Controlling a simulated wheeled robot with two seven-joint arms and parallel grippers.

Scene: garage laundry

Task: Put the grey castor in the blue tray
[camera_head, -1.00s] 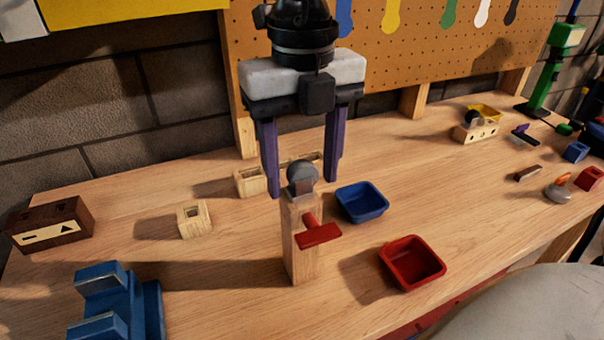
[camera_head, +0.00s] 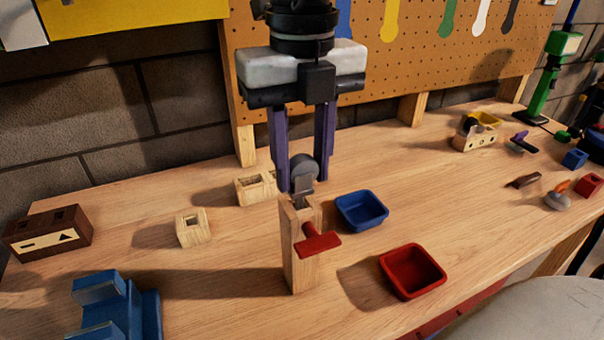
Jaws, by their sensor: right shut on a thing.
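The grey castor (camera_head: 304,168), a round wheel on a metal fork, is between the purple fingers of my right gripper (camera_head: 303,182). The gripper comes down from above and is shut on the castor. The castor is just over the top of an upright wooden post (camera_head: 298,265) with a red T-handle (camera_head: 318,245). I cannot tell whether its lower end is fully clear of the post. The blue tray (camera_head: 362,226) is empty and stands close to the right of the post. My left gripper is not in view.
An empty red tray (camera_head: 413,287) lies in front of the blue tray. Two pale wooden blocks (camera_head: 193,228) (camera_head: 254,188) with holes stand left of the post. A blue stand (camera_head: 115,310) is at front left. A pegboard (camera_head: 420,60) rises behind.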

